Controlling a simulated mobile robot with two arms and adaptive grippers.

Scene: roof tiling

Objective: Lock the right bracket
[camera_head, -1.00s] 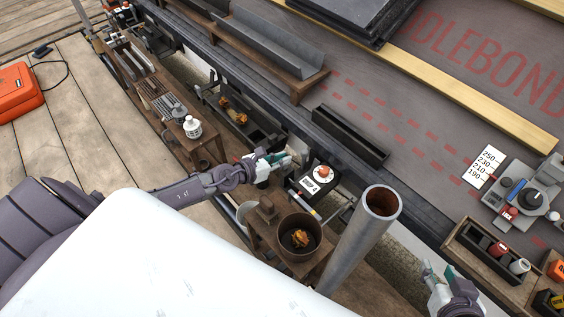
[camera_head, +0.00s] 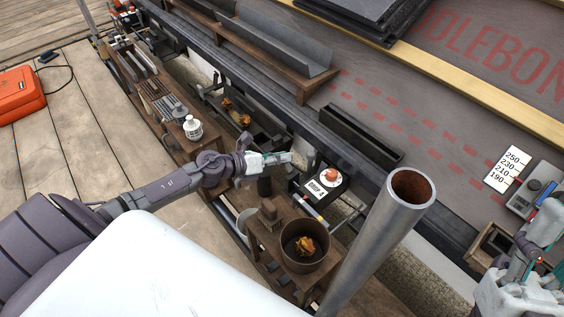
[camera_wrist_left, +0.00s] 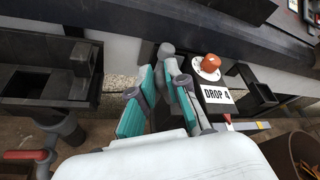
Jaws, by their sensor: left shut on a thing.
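My left gripper (camera_head: 285,158) is beside the black box labelled DROP 4 (camera_head: 317,188). In the left wrist view, its teal-padded fingers (camera_wrist_left: 158,95) are closed around a dark part with a rounded grey end (camera_wrist_left: 167,49); the fingers hide most of it. The DROP 4 box, with its label (camera_wrist_left: 217,95), carries a white disc and an orange knob (camera_wrist_left: 210,62) just right of the fingers. I cannot tell which part is the right bracket or its lock. My right gripper (camera_head: 523,248) is at the right edge, and its jaw state is unclear.
A tall grey pipe (camera_head: 375,240) stands right of the left gripper. A round bin (camera_head: 305,247) with orange scraps is below it. A black trough (camera_head: 360,135) lies on the roof edge. In the left wrist view, a pipe with a red lever (camera_wrist_left: 25,155) is at left.

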